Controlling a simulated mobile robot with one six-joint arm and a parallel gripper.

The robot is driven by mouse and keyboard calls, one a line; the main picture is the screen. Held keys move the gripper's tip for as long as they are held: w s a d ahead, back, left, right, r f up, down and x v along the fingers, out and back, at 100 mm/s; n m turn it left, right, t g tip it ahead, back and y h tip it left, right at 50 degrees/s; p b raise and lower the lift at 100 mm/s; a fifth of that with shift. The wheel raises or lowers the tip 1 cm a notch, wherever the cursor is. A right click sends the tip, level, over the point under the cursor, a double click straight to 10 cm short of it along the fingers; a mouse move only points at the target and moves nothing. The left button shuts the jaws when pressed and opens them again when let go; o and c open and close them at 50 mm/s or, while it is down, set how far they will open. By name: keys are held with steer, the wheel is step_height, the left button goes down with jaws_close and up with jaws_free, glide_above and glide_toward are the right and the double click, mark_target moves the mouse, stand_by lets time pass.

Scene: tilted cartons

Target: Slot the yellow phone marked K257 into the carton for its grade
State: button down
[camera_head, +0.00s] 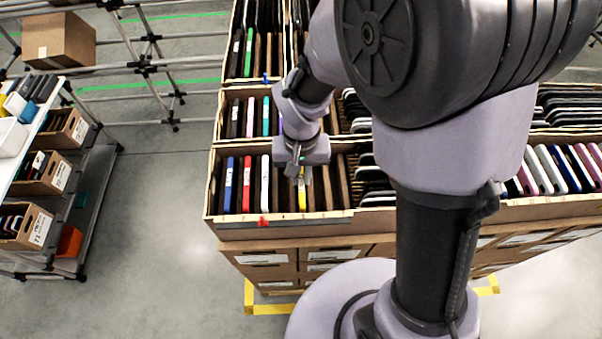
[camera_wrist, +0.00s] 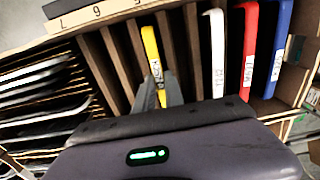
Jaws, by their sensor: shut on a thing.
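The yellow phone (camera_wrist: 149,42) stands in a slot of the front carton (camera_head: 280,222), between brown dividers. It carries a dark handwritten mark, partly covered by my fingers. A sliver of it shows in the head view (camera_head: 302,198). My gripper (camera_wrist: 161,92) is shut on the phone's near end; in the head view it is over the front carton (camera_head: 299,174). I cannot tell how deep the phone sits. White (camera_wrist: 217,45), red (camera_wrist: 248,50) and blue (camera_wrist: 280,45) phones stand in the same carton, right of it in the wrist view.
More cartons with upright phones stand behind, including one with a teal phone (camera_head: 266,116). Dark phones lean in tilted stacks (camera_wrist: 35,95) beside the dividers. A shelf cart with small boxes (camera_head: 62,128) stands left. The grey floor (camera_head: 160,220) between is clear.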

stand_by(0.3)
steer(key=c, duration=1.3)
jaws_free()
steer(key=shift+c, duration=0.2)
step_height(320, 180, up, 17)
steer(key=p, duration=0.4)
steer(key=shift+r, duration=0.2)
steer(key=shift+r, duration=0.1)
step_height(320, 180, up, 7)
steer(key=p, duration=0.6)
